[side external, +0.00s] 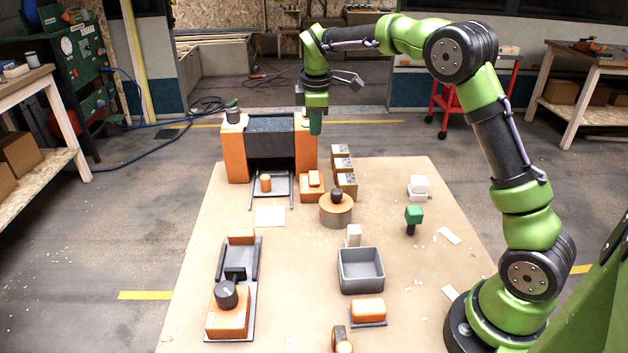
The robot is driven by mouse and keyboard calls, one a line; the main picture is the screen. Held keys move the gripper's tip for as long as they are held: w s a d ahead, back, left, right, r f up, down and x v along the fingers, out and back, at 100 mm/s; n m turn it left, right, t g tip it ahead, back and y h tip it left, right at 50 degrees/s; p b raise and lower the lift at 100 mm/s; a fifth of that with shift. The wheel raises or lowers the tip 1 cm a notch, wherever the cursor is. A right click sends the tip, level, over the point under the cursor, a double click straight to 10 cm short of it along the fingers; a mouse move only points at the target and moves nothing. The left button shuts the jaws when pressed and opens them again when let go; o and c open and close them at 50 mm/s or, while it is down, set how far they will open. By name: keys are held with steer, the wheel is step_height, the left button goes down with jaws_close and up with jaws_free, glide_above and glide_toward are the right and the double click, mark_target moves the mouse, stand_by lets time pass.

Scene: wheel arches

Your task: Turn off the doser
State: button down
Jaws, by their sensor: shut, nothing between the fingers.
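No label marks the doser, so I cannot tell for certain which device it is. A large orange and dark grey machine (236,152) stands at the back of the board, with a dark knob (233,115) on its left post. An orange block (229,318) with a dark round knob (226,293) sits at the front left. My gripper (316,128) points down, shut and empty, at the top of the large machine's right post. It hides part of that post; contact cannot be told.
A grey open bin (361,284) stands right of centre, with an orange block on a grey base (368,311) before it. Several grey-topped blocks (342,163) line up right of the machine.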

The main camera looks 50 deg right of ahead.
glide_toward(315, 178)
steer(key=f, duration=0.1)
steer(key=w+d+f, duration=0.1)
steer(key=f, duration=0.3)
steer(key=shift+w+d+f, duration=0.15)
steer(key=shift+w+d, duration=0.25)
steer(key=shift+w+d+f, duration=0.1)
steer(key=shift+w+f, duration=0.05)
steer(key=shift+f, duration=0.4)
steer(key=shift+w+d+f, duration=0.1)
steer(key=shift+d+f, duration=0.1)
steer(key=shift+f, duration=0.1)
steer(key=shift+a, duration=0.1)
steer(key=shift+s+a, duration=0.65)
step_height(315, 178, up, 14)
steer(key=s+a, duration=0.2)
